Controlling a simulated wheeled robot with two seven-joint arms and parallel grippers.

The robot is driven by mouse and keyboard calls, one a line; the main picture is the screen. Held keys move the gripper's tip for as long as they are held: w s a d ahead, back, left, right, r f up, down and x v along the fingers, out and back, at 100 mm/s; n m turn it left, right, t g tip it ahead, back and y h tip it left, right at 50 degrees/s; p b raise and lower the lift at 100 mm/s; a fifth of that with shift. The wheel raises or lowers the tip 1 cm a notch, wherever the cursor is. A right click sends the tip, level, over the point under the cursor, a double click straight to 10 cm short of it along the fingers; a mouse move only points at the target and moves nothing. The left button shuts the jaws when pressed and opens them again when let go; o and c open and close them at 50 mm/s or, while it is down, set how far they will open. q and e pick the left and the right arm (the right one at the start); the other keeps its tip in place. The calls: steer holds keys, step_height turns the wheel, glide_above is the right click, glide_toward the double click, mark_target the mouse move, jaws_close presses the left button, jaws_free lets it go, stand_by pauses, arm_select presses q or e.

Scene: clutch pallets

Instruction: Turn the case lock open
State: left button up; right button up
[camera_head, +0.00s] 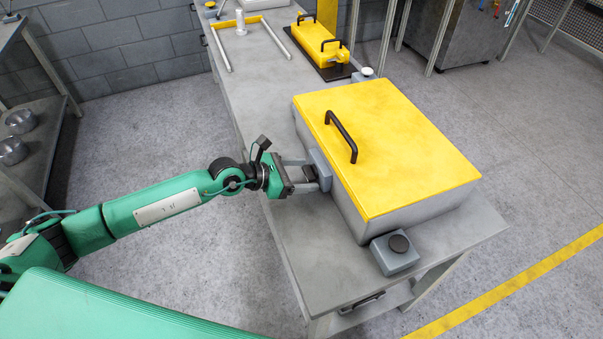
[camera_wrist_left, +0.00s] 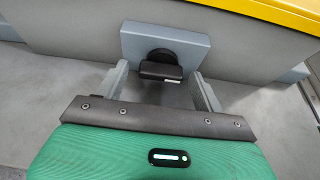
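The case (camera_head: 405,150) is a grey box with a yellow lid and a black handle, standing on the grey table. Its lock is a grey plate (camera_head: 319,164) with a black knob on the side facing my left arm. In the left wrist view the black knob (camera_wrist_left: 161,67) has a flat bar lying roughly level across the picture. My left gripper (camera_head: 306,174) is at the lock. Its two fingers stand apart on either side of the knob, with a visible gap on each side, in the left wrist view (camera_wrist_left: 162,84). My right gripper is out of view.
A grey block with a black round top (camera_head: 395,252) sits at the case's near corner, and another with a white top (camera_head: 366,74) at the far corner. A smaller yellow case (camera_head: 318,42) and a yellow-and-grey frame (camera_head: 220,47) lie farther back. The table's left edge runs under my left gripper.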

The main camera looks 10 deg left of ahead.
arm_select(q)
steer(key=b+v, duration=0.1)
steer(key=v, duration=0.7)
steer(key=shift+s+a+f+b, duration=0.1)
steer(key=shift+a+b, duration=0.05)
steer(key=shift+b, duration=0.25)
steer(key=shift+b+v, duration=0.75)
steer(key=shift+v, duration=2.05)
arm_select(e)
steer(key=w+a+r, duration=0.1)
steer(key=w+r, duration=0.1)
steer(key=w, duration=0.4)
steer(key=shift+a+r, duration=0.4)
